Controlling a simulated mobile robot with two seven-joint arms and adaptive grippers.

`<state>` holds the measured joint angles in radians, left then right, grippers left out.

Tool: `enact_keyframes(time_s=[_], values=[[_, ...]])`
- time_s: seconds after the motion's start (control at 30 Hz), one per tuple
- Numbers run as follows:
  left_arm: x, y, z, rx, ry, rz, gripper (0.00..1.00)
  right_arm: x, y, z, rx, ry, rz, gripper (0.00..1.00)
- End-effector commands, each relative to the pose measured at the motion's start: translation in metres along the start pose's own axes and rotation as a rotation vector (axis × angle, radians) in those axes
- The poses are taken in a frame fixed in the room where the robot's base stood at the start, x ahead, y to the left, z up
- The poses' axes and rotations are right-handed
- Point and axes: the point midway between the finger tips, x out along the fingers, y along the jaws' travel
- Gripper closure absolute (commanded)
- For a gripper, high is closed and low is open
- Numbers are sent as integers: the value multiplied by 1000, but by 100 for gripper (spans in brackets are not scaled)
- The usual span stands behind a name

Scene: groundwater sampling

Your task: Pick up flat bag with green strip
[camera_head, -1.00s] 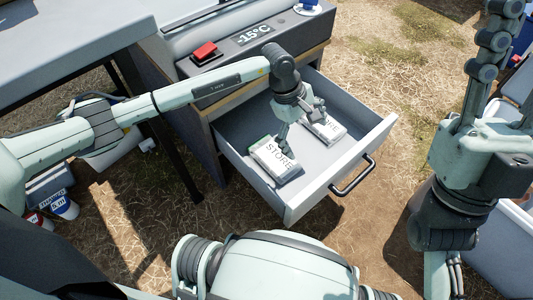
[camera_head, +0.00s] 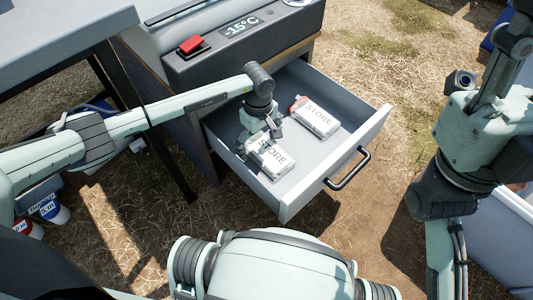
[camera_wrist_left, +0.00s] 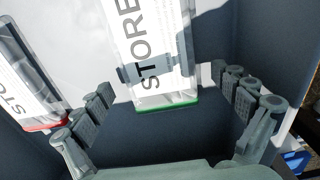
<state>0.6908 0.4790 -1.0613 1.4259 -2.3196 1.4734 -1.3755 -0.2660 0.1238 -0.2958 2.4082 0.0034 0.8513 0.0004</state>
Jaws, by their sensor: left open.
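The flat bag with the green strip (camera_wrist_left: 160,60) lies in the open drawer, "STORE" printed on its white face. In the wrist view its green-edged end is between my left gripper's spread fingers (camera_wrist_left: 162,80). In the head view this bag (camera_head: 272,160) is at the drawer's near left, its green strip hidden by the gripper. My left gripper (camera_head: 258,138) is open just over the bag; I cannot tell whether it touches. A second "STORE" bag with a red strip (camera_head: 316,118) lies beside it, also in the wrist view (camera_wrist_left: 28,80). My right gripper (camera_head: 508,50) is partly cut off at upper right.
The grey drawer (camera_head: 345,147) is pulled out, with a black handle (camera_head: 348,168) in front. Its walls stand close around the bags. The cabinet above carries a red switch (camera_head: 192,45) and a -15°C display (camera_head: 239,26). A grey table (camera_head: 60,40) stands at left.

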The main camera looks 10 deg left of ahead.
Motion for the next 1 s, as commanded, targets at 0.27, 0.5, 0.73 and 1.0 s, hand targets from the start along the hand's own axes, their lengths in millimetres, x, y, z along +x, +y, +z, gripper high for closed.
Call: enact_keyframes(time_s=[0.27, 0.5, 0.73, 1.0], values=[[-1, 0, 0, 0, -1, 1, 18, 1, 0, 0, 0, -1, 0, 60], [-1, 0, 0, 0, -1, 1, 47, 0, 0, 0, 0, -2, 0, 60], [-1, 0, 0, 0, -1, 1, 56, 0, 0, 0, 0, -2, 0, 60], [-12, 5, -1, 1, 0, 2, 56, 5, 0, -2, 0, 3, 2, 60]])
